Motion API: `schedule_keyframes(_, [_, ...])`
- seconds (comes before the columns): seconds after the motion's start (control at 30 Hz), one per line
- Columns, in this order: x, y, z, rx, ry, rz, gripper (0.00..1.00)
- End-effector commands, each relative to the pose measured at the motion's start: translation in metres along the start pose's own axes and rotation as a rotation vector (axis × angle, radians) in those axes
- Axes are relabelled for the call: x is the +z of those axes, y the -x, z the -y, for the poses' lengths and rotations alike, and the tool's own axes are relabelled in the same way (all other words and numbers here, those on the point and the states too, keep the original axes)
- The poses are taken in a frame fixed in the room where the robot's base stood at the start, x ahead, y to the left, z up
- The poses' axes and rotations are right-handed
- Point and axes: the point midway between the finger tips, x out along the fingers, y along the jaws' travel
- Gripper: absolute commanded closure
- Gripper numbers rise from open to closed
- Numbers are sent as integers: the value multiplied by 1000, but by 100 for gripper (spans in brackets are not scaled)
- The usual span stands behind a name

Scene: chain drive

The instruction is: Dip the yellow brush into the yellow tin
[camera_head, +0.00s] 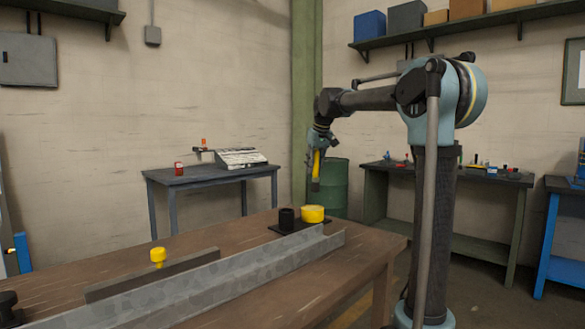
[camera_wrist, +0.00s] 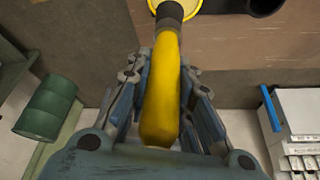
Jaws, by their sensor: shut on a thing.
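My gripper (camera_head: 320,143) is shut on the yellow brush (camera_head: 316,163), which hangs with its dark bristle end down. In the wrist view the brush's yellow handle (camera_wrist: 163,90) runs between the fingers, and its dark end (camera_wrist: 169,12) overlaps the yellow tin (camera_wrist: 185,5). In the head view the yellow tin (camera_head: 313,214) stands on a dark tray at the far part of the brown table. The brush's tip shows above the tin, with a visible gap between them.
A black cup (camera_head: 287,219) stands left of the tin. A grey metal channel (camera_head: 200,284) runs along the brown table (camera_head: 225,240) in front. A yellow knob-like piece (camera_head: 158,256) stands further left. A green drum (camera_head: 334,188) is on the floor behind.

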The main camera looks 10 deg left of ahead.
Motion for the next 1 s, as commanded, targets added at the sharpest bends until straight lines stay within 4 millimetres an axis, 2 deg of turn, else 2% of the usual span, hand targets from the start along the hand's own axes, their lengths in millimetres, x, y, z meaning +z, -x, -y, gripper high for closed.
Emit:
schedule_keyframes(0.4, [-4, -2, 18, -8, 20, 0, 100])
schedule_keyframes(0.63, [-4, -6, 22, -10, 24, 0, 100])
schedule_keyframes(1.0, [8, -34, 22, -10, 24, 0, 100])
